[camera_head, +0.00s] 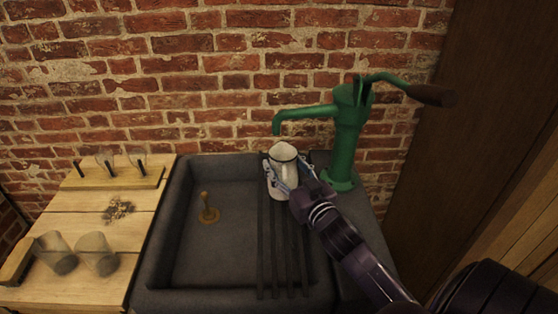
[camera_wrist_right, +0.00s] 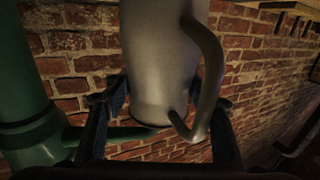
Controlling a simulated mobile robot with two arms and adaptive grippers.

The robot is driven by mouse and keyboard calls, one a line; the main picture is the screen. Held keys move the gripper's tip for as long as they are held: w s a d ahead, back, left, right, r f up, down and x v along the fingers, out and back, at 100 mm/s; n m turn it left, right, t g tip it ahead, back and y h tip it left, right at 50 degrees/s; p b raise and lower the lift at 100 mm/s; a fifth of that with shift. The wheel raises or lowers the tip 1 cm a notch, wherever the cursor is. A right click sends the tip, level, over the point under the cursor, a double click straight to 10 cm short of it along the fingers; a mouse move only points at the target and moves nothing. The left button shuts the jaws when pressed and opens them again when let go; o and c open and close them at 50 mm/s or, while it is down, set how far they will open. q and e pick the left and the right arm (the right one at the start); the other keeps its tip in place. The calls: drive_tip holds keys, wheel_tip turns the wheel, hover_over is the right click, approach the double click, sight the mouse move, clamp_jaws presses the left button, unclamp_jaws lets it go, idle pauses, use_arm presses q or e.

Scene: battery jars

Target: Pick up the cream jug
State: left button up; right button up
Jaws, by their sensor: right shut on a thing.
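The cream jug (camera_head: 284,152) is pale with a dark rim and stands upright over the bars at the right side of the sink. My right gripper (camera_head: 284,176) is shut on it, with fingers at both sides of its body. In the right wrist view, the jug (camera_wrist_right: 158,60) fills the middle between the fingers of my right gripper (camera_wrist_right: 165,100), its curved handle on the right of that picture. Its base is cut off there, so I cannot tell whether it touches the bars. My left gripper is not in view.
A green hand pump (camera_head: 346,140) stands right behind the jug, its spout just above and left of it. The dark sink (camera_head: 180,230) holds a brass plug (camera_head: 208,210). A brick wall (camera_head: 225,60) is behind.

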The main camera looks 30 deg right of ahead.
drive_tip(key=s+a+b, duration=0.2)
drive_tip(key=s, duration=1.1)
drive_tip(key=shift+s+r, duration=0.15)
drive_tip(key=shift+s, duration=0.15)
